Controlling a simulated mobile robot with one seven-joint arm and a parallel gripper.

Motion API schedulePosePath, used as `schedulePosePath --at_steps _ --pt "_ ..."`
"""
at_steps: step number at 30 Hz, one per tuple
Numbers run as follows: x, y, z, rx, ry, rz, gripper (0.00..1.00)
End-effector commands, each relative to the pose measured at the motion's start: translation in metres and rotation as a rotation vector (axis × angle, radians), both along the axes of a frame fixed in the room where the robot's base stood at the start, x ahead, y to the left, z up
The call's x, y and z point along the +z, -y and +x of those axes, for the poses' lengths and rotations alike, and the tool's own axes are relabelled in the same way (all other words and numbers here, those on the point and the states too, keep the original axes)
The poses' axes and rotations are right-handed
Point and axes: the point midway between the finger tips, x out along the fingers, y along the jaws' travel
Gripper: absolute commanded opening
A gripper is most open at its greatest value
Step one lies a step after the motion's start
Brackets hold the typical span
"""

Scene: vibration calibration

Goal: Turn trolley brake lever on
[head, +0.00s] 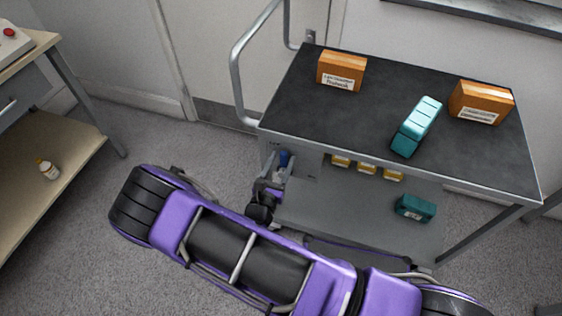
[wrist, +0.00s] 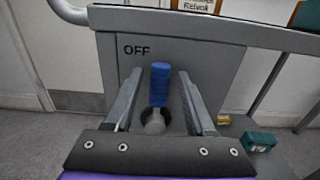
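The trolley (head: 300,107) stands at the right in the head view, with a dark top and grey end panel. Its brake lever (wrist: 160,87) has a blue grip and a grey ball-like base, and shows in the wrist view pointing up. The word OFF is on the panel (wrist: 205,62), up and left of the lever. My gripper (wrist: 159,76) is open, with one finger on each side of the blue grip and visible gaps between. In the head view my gripper (head: 278,168) is at the trolley's left end, with a bit of blue between its fingers.
Two orange boxes (head: 342,70) (head: 481,102) and a teal case (head: 416,126) lie on the trolley top. A dark teal box (head: 415,208) is on its lower shelf. A metal push handle (head: 237,75) rises at the trolley's left end. A bench (head: 60,150) stands far left.

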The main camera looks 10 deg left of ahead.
Motion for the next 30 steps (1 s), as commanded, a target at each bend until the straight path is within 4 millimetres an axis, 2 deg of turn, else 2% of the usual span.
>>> schedulePosePath --at_steps 1,6,8,9,30 --pt "0.0000 0.0000 -0.0002 0.000 0.000 0.000 0.44" --pt "0.0000 0.0000 -0.0003 0.000 0.000 0.000 0.13" --pt "0.0000 0.0000 -0.0004 0.000 0.000 0.000 0.02" --pt "0.0000 0.0000 -0.0004 0.000 0.000 0.000 0.00" --pt "-0.0001 -0.0004 -0.0007 0.001 0.000 0.000 0.00"
